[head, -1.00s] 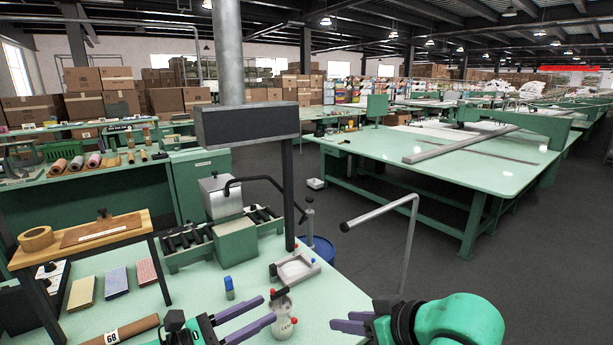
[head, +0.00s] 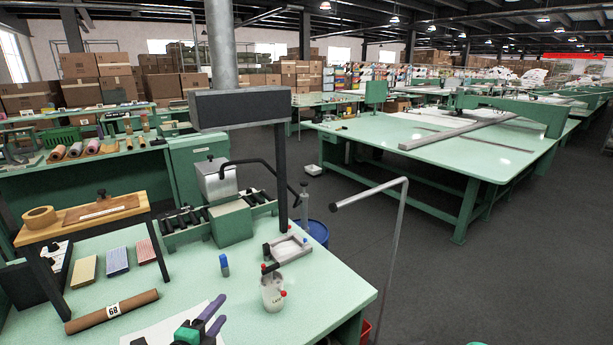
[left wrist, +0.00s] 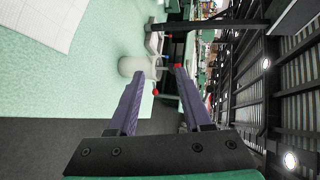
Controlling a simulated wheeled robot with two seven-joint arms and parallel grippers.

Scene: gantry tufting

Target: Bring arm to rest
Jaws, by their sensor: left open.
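My left gripper (head: 212,318) is at the bottom of the head view, over the front part of the green work table (head: 340,290). Its purple fingers are apart and nothing is between them there. In the left wrist view the open fingers (left wrist: 155,90) point toward a white bottle (left wrist: 140,66) with red knobs, which lies beyond the fingertips. In the head view this bottle (head: 272,292) stands on the table, to the right of the gripper and apart from it. My right gripper is out of the head view; only a small green piece shows at the bottom edge.
A brown roll marked 68 (head: 112,311) and a white sheet (head: 160,330) lie left of the gripper. A small blue-capped bottle (head: 224,265) and a grey tray (head: 288,248) stand behind. A bent grey rail (head: 398,230) rises at the table's right.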

